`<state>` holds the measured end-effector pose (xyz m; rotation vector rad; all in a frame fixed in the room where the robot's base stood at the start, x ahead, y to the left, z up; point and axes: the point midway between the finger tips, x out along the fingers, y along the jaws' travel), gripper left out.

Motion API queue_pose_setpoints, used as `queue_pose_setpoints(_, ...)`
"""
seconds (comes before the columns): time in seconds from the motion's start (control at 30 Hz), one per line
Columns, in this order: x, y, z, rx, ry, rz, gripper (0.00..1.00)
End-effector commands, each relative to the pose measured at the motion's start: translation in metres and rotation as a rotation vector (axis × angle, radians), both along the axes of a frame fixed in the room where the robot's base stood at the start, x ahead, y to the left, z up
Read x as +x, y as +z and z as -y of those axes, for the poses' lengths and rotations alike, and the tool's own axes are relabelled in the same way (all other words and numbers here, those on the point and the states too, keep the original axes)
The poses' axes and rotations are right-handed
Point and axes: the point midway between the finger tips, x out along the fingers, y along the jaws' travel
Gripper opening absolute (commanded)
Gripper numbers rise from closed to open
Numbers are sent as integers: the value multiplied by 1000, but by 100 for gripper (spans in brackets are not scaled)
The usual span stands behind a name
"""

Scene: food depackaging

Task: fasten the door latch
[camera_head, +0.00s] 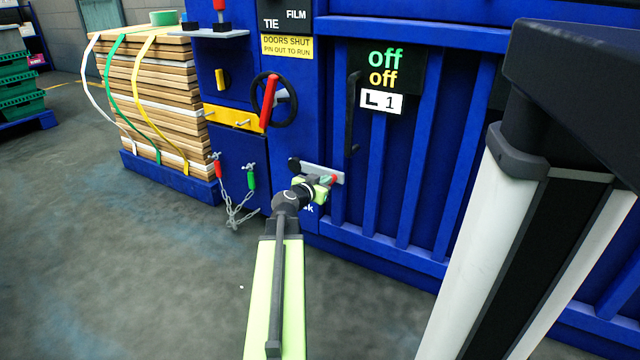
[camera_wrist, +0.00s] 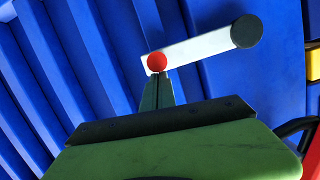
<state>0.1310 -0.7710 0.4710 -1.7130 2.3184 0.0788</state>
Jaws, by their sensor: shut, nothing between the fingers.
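The door latch is a pale grey bar (camera_head: 318,170) with a dark round pivot (camera_head: 294,163) at its left end and a red knob (camera_head: 333,179) at its right end. It lies across the seam by the blue barred door (camera_head: 385,200), tilted slightly down to the right. In the wrist view the bar (camera_wrist: 198,46) runs from the dark pivot (camera_wrist: 247,31) down to the red knob (camera_wrist: 157,62). My gripper (camera_head: 323,186) is shut and empty. Its fingertips (camera_wrist: 157,76) are right at the knob; I cannot tell whether they touch it.
A black door handle (camera_head: 352,112) stands upright above the latch. Left of it are a black handwheel (camera_head: 285,112), a yellow strip (camera_head: 232,117) and red and green pins on chains (camera_head: 238,212). Strapped boards (camera_head: 150,95) stand further left. The grey floor (camera_head: 150,290) in front is clear.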

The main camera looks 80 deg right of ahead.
Motion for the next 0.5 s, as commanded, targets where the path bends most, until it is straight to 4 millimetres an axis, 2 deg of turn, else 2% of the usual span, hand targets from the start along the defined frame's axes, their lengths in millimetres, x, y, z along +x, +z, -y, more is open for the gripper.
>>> queue_pose_setpoints(0.1, -4, -6, 1, 3, -8, 4, 0)
queue_pose_setpoints(0.5, -7, -8, 2, 6, -15, 5, 0)
